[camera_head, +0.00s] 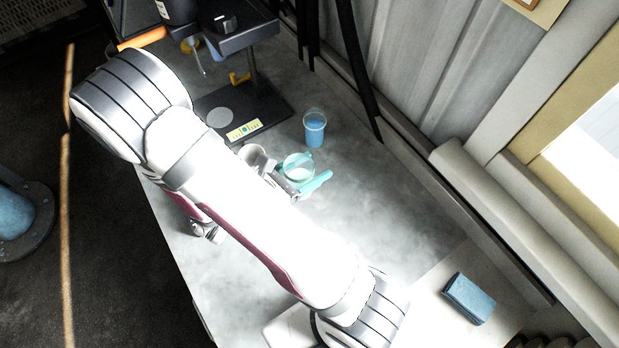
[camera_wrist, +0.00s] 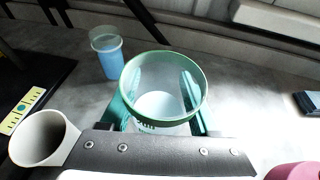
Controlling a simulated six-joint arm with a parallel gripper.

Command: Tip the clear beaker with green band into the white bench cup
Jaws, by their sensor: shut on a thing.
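The clear beaker with green band (camera_wrist: 165,72) stands between the teal fingers of my gripper (camera_wrist: 160,88), which is shut on it. It looks upright, with pale contents low inside. In the head view the beaker (camera_head: 298,160) and my gripper (camera_head: 305,172) show just past my arm. I cannot tell whether the beaker touches the bench. The white bench cup (camera_wrist: 43,137) is to the left of the beaker in the wrist view, its mouth open upward and apart from the beaker. In the head view the cup (camera_head: 253,153) is partly hidden by my arm.
A clear cup of blue liquid (camera_head: 314,129) stands behind the beaker, close by. A dark stand (camera_head: 245,110) with a yellow label is at the back left. A blue block (camera_head: 469,298) lies at the right. The bench (camera_head: 390,215) between is clear.

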